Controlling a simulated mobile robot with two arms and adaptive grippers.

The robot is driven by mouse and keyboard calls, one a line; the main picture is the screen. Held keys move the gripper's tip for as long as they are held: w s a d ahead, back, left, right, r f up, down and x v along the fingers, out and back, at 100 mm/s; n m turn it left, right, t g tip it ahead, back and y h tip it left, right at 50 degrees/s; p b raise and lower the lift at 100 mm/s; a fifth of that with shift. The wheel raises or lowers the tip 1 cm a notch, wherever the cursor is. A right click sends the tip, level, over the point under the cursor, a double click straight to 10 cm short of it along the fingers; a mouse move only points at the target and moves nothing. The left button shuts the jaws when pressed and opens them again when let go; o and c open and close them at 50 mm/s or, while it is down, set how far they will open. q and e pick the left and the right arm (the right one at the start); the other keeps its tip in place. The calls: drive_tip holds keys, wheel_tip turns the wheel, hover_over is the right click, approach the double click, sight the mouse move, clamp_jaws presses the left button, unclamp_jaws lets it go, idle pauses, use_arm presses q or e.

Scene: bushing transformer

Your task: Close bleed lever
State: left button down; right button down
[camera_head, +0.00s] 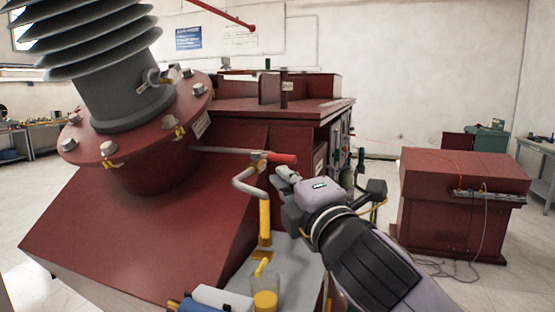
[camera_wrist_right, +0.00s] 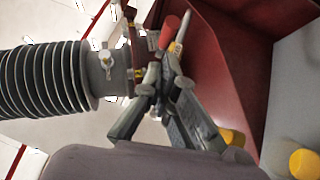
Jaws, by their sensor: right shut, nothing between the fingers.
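The bleed lever has a red handle (camera_head: 281,158) on a small brass-coloured valve at the end of a thin pipe beside the dark red transformer tank (camera_head: 225,185). A bent grey pipe with a yellow lower part (camera_head: 265,222) hangs below the valve. My right gripper (camera_head: 287,176) is just below and right of the handle, its fingers pointing up and left. In the right wrist view the red handle (camera_wrist_right: 170,31) shows just beyond my right fingertips (camera_wrist_right: 163,72), which are shut with nothing between them. I cannot tell if they touch the handle. My left gripper is out of view.
A grey ribbed bushing (camera_head: 95,45) on a bolted red flange (camera_head: 90,150) stands at the left. A yellow-topped container (camera_head: 265,301) is low in front. A separate red cabinet (camera_head: 460,205) stands at the right, with cables on the floor. Open floor lies between.

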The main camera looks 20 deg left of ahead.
sight(278, 158)
drive_tip(key=shift+p+x, duration=0.65)
drive_tip(key=shift+x, duration=1.6)
drive_tip(key=shift+w+d+r+p, duration=0.1)
drive_tip(key=shift+w+d+p, duration=0.1)
drive_tip(key=shift+w, duration=0.2)
drive_tip(key=shift+w+d+r+p, duration=0.1)
drive_tip(key=shift+w+d+p, duration=0.1)
drive_tip(key=shift+w, duration=0.15)
drive_tip(key=shift+s, duration=0.15)
